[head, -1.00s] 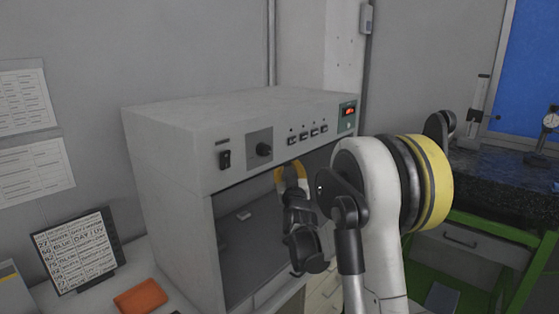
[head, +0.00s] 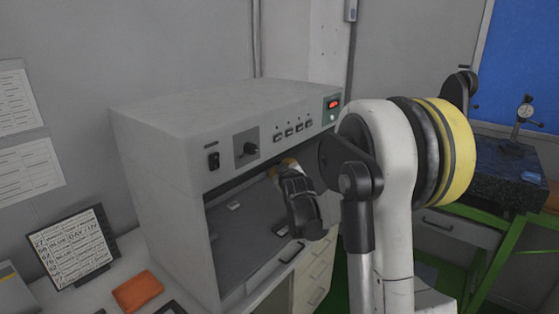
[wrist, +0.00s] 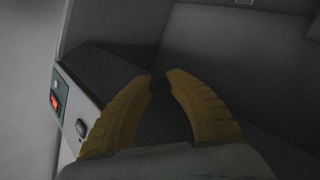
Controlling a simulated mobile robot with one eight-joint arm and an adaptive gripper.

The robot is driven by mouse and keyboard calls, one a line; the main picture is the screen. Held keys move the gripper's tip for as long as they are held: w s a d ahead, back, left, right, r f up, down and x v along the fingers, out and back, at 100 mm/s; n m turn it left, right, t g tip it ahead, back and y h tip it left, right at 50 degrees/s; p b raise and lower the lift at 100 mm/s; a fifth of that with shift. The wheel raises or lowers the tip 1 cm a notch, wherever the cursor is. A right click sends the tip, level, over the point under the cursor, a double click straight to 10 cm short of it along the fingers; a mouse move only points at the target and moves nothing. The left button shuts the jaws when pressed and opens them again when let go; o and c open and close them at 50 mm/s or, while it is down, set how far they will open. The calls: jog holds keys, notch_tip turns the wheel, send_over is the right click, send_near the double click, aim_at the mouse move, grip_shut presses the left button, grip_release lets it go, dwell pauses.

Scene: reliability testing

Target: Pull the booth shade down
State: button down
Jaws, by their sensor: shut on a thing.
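The grey booth (head: 160,190) stands on the bench, with its front opening below a control panel. My gripper (head: 284,164) is at the top edge of this opening, under the panel's buttons; my dark wrist hides most of its yellow fingers. In the wrist view my gripper (wrist: 160,82) is shut on a small dark piece (wrist: 159,90) between its fingertips, which looks like the pull of the booth shade. The shade itself is hard to make out in the dark under the panel. Most of the opening below is uncovered, with the booth floor in sight.
A dark granite block (head: 510,180) stands at right.

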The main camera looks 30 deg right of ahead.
jog(key=s+n+g+p, duration=0.1)
jog(key=g+p, duration=0.1)
jog(key=s+d+n+g+p, duration=0.1)
jog(key=s+g+p, duration=0.1)
jog(key=s+n+g+p, duration=0.1)
jog(key=g+p, duration=0.1)
jog(key=shift+s+d+n+g, duration=0.2)
jog(key=shift+d+n+g, duration=0.1)
jog(key=shift+n, duration=0.1)
dwell(0.5)
jog(key=c, duration=1.2)
grip_release()
jog(key=shift+s+h, duration=0.15)
jog(key=shift+h, duration=0.15)
jog(key=v, duration=1.2)
jog(key=shift+r, duration=0.15)
